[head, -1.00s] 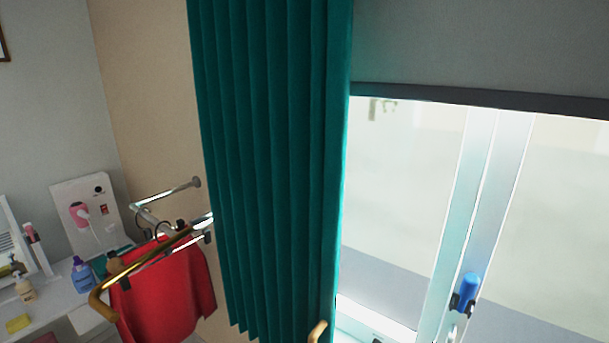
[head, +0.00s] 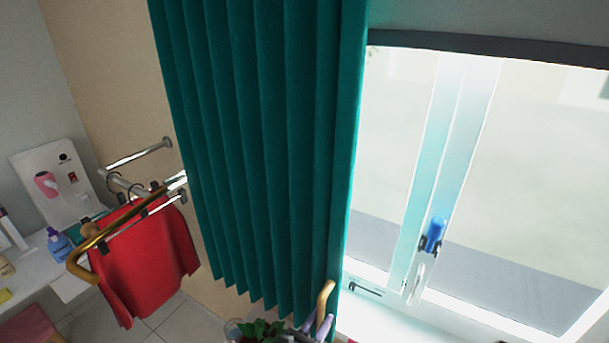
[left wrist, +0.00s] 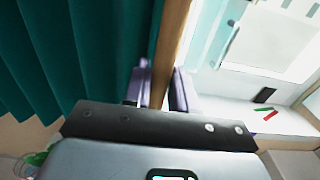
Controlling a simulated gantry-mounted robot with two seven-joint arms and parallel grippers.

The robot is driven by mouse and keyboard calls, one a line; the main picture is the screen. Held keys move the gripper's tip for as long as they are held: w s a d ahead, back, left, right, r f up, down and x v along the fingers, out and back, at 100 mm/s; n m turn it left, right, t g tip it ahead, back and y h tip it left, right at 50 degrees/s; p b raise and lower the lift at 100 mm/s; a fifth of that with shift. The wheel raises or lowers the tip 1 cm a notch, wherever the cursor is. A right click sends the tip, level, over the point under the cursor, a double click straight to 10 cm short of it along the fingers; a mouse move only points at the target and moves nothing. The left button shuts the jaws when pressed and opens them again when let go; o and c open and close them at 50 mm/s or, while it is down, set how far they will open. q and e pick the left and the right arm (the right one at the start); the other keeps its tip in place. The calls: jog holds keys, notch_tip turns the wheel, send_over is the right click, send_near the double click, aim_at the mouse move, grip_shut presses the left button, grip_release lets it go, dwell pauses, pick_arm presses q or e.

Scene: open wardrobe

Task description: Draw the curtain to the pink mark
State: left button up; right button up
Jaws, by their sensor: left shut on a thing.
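The teal curtain (head: 265,140) hangs in folds left of the window, its right edge overlapping the window's left side. It also fills the left of the left wrist view (left wrist: 90,50). A light wooden rod (head: 326,293) with a curved top stands at the curtain's lower right edge. It runs between my fingers in the left wrist view (left wrist: 178,35). My left gripper (head: 318,323), with purple fingers, is shut on this rod at the bottom of the head view. It also shows in the left wrist view (left wrist: 161,88). I cannot make out a pink mark. My right gripper is out of view.
The window (head: 530,160) has a pale upright frame with a blue-gripped fitting (head: 433,235). A red garment (head: 145,255) hangs on a rail at left, near a brass bar (head: 110,232). A plant (head: 258,328) stands below the curtain. Small red and green items (left wrist: 268,112) lie on the sill.

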pick_arm(q)
jog(key=shift+s+d+f, duration=0.1)
jog(key=shift+d, duration=0.05)
dwell(0.3)
jog(key=shift+s+d, duration=0.2)
jog(key=shift+d, duration=0.2)
jog(key=shift+s+d, duration=0.4)
jog(key=shift+d, duration=0.3)
jog(key=shift+s+d, duration=0.45)
jog(key=shift+d, duration=0.3)
jog(key=shift+s+d, duration=0.4)
jog(key=shift+d, duration=0.3)
jog(key=o, duration=1)
jog(key=shift+c, duration=0.2)
jog(key=shift+p, duration=0.35)
